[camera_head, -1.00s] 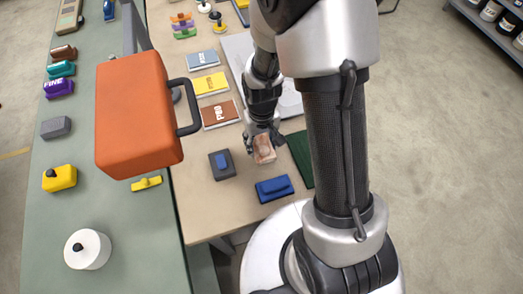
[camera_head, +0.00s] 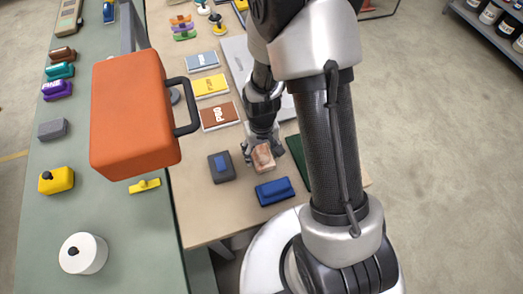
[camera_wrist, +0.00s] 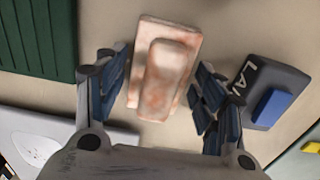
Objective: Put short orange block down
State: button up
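A short, mottled pinkish-orange block (camera_head: 263,157) with a raised, rounded grip on top is at the near part of the tan table (camera_head: 205,220). In the wrist view the block (camera_wrist: 165,70) is between the fingers of my gripper (camera_wrist: 162,75). In the head view my gripper (camera_head: 263,148) is over the block from above. The block is at or very near the table surface; any small gap beneath it cannot be told.
A dark grey block with a blue grip (camera_head: 221,167) is left of the held block, and a blue block (camera_head: 274,191) is in front. A dark green ribbed panel (camera_head: 298,160) is on the right. A large orange case (camera_head: 130,115) and the green bench (camera_head: 110,210) are left.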

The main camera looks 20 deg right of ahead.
jog(key=shift+o, duration=0.5)
jog(key=shift+r+p, duration=0.3)
jog(key=shift+r, duration=0.1)
notch_tip(320, 180, up, 11)
jog(key=p, duration=0.3)
notch_tip(320, 180, up, 14)
jog(key=t, duration=0.2)
send_over(262, 150)
jog(key=s, duration=0.4)
jog(key=s+r+t, duration=0.2)
jog(key=s+r, duration=0.7)
jog(key=s, duration=0.2)
jog(key=shift+t, duration=0.3)
